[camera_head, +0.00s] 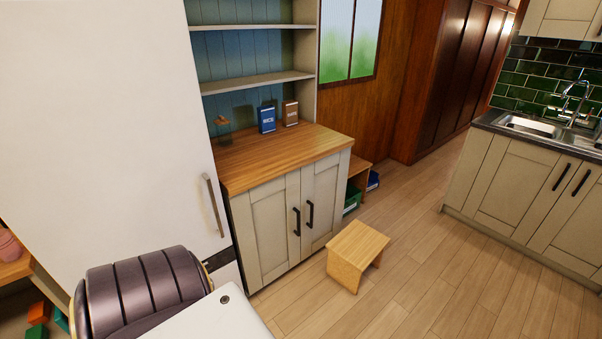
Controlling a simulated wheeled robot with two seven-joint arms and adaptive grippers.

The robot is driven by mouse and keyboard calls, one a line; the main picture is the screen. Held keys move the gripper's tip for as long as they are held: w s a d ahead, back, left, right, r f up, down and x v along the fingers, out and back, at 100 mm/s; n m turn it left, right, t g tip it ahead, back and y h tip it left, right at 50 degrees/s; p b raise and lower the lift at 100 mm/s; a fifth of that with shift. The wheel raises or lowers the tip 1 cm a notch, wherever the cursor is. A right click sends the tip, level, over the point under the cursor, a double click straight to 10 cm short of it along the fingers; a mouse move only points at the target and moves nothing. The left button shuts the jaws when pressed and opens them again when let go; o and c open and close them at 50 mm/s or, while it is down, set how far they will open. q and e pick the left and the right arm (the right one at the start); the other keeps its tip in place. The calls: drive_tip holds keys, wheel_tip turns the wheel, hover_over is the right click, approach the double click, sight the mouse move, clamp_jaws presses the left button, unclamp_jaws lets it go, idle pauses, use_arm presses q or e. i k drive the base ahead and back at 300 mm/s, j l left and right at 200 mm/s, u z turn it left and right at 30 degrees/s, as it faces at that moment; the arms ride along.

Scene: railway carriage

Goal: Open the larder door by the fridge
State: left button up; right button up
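The larder is a cream cabinet with a wooden top (285,155) and two doors, standing just right of the tall white fridge (110,110). Its left door (266,232), the one by the fridge, is closed and has a black vertical handle (297,222). Its right door (326,195) is also closed, with a matching handle (310,213) close beside the first. The fridge is shut, with a metal handle (213,205) near its right edge. Neither of my gripper's fingers show in the view.
A small wooden stool (357,254) stands on the floor in front of the right door. A blue rice box (267,119) and a brown box (290,113) stand on the larder top. A sink counter (520,185) is at the right, with open floor (430,240) between.

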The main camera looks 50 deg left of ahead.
sight(266, 216)
drive_tip(key=i+l+u, duration=0.1)
drive_tip(key=i+u, duration=0.25)
drive_tip(key=i+l+u, duration=0.3)
drive_tip(key=i, duration=0.15)
drive_tip(key=i+l+u, duration=0.2)
drive_tip(key=u, duration=0.25)
drive_tip(key=i+l+u, duration=0.55)
drive_tip(key=l+u, duration=0.2)
drive_tip(key=u, duration=0.15)
drive_tip(key=i+l+u, duration=0.1)
drive_tip(key=l+u, duration=0.65)
drive_tip(key=l, duration=0.4)
drive_tip(key=l+u, duration=0.25)
drive_tip(key=l, duration=0.5)
drive_tip(key=i, duration=0.05)
